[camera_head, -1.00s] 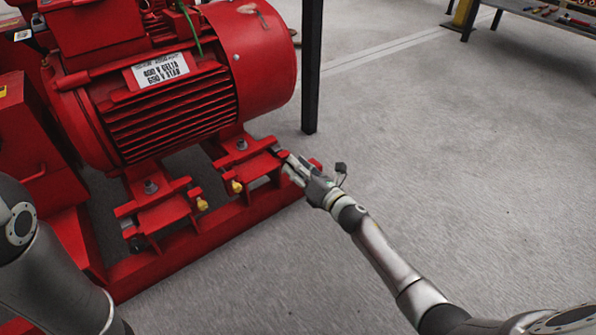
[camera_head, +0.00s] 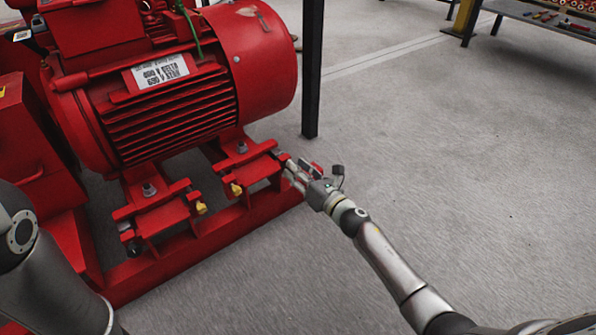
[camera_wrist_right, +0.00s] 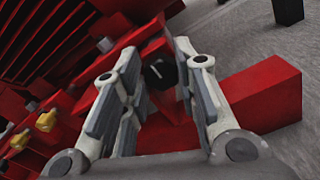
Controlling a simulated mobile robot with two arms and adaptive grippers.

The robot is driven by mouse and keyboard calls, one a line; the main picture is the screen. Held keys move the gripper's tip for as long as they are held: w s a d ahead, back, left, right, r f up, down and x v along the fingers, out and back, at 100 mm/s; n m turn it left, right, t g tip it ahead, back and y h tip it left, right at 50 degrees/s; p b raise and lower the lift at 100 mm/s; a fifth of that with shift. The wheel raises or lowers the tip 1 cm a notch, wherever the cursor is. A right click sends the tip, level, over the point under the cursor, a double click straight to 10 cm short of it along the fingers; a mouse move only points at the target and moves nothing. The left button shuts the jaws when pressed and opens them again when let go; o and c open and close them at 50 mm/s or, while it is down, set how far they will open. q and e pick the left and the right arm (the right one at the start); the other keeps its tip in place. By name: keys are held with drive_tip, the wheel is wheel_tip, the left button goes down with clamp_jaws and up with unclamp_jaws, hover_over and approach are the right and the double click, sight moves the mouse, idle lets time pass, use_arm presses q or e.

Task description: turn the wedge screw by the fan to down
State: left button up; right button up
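The wedge screw (camera_wrist_right: 160,72) by the fan end of the red motor (camera_head: 180,105) shows a dark round head with a pale mark in the right wrist view. It sits at the end of the red wedge mount (camera_head: 258,172) under the motor foot. My right gripper (camera_head: 288,165) is at this end of the mount. In the right wrist view its two fingers (camera_wrist_right: 158,68) stand apart on either side of the screw head, with gaps visible. In the head view the fingers mostly hide the screw. My left arm shows at the lower left, its gripper out of frame.
A second mount (camera_head: 160,215) with a yellow-capped bolt stands to the left. The red base rail (camera_head: 235,225) runs below both. A dark post (camera_head: 312,70) rises behind my right gripper.

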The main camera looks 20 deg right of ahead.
drive_tip(key=o, duration=0.4)
drive_tip(key=v, duration=1.2)
